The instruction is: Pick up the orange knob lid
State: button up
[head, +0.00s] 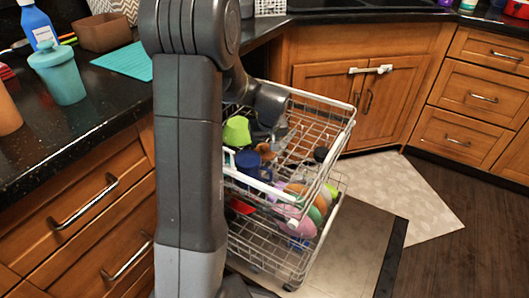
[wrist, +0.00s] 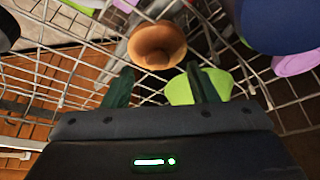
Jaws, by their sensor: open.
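The orange knob lid (wrist: 157,47) lies in the wire dish rack basket, just beyond my fingertips in the wrist view. A small part of the orange lid (head: 265,151) shows in the head view, under my wrist. My gripper (wrist: 160,69) is open, with its two dark fingers apart and the lid ahead of the gap between them. Nothing is held. The fingers are hard to make out in the head view, where my arm hides part of the rack.
A lime green cup (wrist: 180,91) is beside and behind my right finger. A dark blue cup (wrist: 283,22) is at the upper right. The wire basket (head: 322,107) surrounds these, with colourful plates (head: 293,215) lower down. The counter (head: 95,115) stands at left; open floor lies right.

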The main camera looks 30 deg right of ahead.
aim_at(264, 146)
jog(key=b+x, duration=0.1)
jog(key=x, duration=0.2)
jog(key=shift+w+d+f, duration=0.2)
jog(key=shift+f, duration=0.05)
jog(key=c, duration=1)
jog(key=shift+r, duration=0.1)
jog(key=shift+c, duration=0.2)
